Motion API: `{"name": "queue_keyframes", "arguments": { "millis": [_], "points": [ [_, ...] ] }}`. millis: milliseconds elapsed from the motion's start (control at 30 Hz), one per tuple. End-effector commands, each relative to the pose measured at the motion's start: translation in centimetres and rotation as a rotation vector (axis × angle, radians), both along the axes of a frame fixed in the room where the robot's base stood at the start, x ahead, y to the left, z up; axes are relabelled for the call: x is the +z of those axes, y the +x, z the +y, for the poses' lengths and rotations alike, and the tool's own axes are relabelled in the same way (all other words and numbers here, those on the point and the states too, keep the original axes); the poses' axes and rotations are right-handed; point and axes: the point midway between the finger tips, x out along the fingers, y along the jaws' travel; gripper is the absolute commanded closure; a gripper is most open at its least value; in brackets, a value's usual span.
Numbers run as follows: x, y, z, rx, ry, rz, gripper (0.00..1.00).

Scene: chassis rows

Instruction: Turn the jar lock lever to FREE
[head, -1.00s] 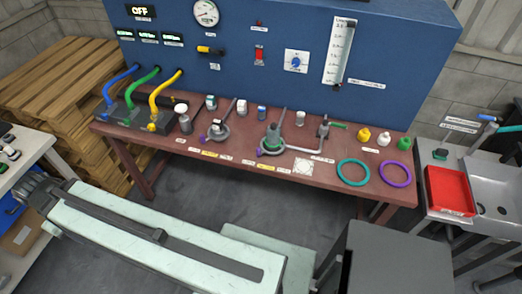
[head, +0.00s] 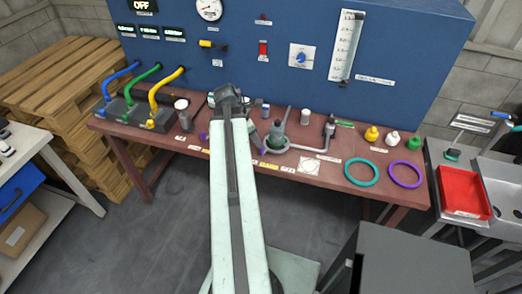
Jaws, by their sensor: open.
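The labels on the bench are too small to read, so I cannot tell which part is the jar lock lever. A grey fixture (head: 277,139) with a green part and a slanting grey rod stands on the red-brown bench (head: 335,170), just right of my arm. A purple piece (head: 204,136) shows at the left edge of my arm, which hides most of the fixture there. My arm reaches up the middle of the view to a dark joint over the bench's back part. My gripper is not clearly visible; the arm seems to hide it.
A blue panel (head: 270,85) with a gauge (head: 209,9) and a dial (head: 301,57) stands behind the bench. Blue, green and yellow hoses (head: 158,92) are at left. Teal (head: 361,172) and purple (head: 405,174) rings, small bottles and a red tray (head: 462,193) are at right.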

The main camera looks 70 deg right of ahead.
Motion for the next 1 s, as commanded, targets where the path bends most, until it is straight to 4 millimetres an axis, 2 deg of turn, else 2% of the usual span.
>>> {"name": "queue_keyframes", "arguments": {
  "millis": [233,600,700,933,967,1000],
  "points": [
    [-1.2,-0.2,-0.2,0.003,0.001,0.001,0.59],
    [-7.0,-1.6,-1.8,0.002,0.001,-0.001,0.59],
    [-7.4,-1.9,-2.0,0.004,0.0,-0.001,0.59],
    [-7.2,-1.9,-2.0,0.004,0.0,-0.001,0.59],
    [-7.2,-1.9,-2.0,0.004,0.0,-0.001,0.65],
    [-7.2,-1.9,-2.0,0.004,0.0,-0.001,0.76]
  ]
}}
